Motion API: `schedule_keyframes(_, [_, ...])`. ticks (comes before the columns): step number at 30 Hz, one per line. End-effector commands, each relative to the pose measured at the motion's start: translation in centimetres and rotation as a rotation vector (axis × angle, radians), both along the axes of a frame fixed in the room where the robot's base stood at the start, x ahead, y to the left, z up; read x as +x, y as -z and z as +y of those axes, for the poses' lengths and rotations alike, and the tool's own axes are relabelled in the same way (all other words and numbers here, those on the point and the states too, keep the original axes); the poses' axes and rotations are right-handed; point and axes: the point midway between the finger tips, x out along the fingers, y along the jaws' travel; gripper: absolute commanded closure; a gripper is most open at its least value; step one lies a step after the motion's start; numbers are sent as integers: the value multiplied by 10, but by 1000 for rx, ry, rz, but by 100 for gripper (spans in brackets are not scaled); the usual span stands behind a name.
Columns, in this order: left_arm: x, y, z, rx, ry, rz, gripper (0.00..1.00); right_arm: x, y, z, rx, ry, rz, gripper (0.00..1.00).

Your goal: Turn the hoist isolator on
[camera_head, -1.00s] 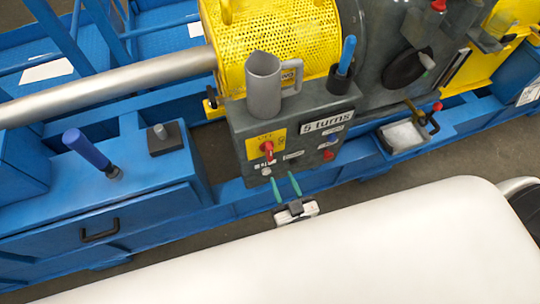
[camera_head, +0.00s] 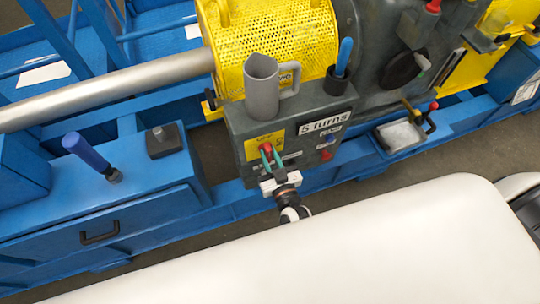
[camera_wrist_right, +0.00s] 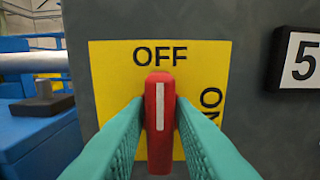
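The hoist isolator is a red handle (camera_head: 266,148) on a yellow plate (camera_wrist_right: 112,72) on the front of a grey control box (camera_head: 236,128). In the right wrist view the red handle (camera_wrist_right: 160,115) stands upright, its white line pointing up at OFF. ON is printed sideways at the plate's right. My right gripper (camera_head: 271,156) is at the handle, with one green finger on each side. In the wrist view the fingers (camera_wrist_right: 160,128) look pressed against the handle's sides. My left gripper is not in view.
A grey jug (camera_head: 262,88) and a black cup (camera_head: 337,80) with a blue-handled tool stand on the box. A "5 turns" label (camera_head: 325,121) and another red knob (camera_head: 326,155) are to the right. A blue lever (camera_head: 88,152) stands on the blue bench at left.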

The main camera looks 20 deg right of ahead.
Motion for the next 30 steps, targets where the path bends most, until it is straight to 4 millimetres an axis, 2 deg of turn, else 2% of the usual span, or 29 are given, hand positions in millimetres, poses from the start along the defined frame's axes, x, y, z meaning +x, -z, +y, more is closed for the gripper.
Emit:
schedule_keyframes(1, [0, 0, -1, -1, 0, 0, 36, 0, 0, 0, 0, 0, 0, 86])
schedule_keyframes(3, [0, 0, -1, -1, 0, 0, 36, 0, 0, 0, 0, 0, 0, 98])
schedule_keyframes(4, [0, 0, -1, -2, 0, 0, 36, 0, 0, 0, 0, 0, 0, 100])
schedule_keyframes(17, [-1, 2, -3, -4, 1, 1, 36, -1, 1, -1, 82, 0, 4, 100])
schedule_keyframes(30, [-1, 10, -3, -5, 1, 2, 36, -1, 3, -3, 451, 0, 17, 100])
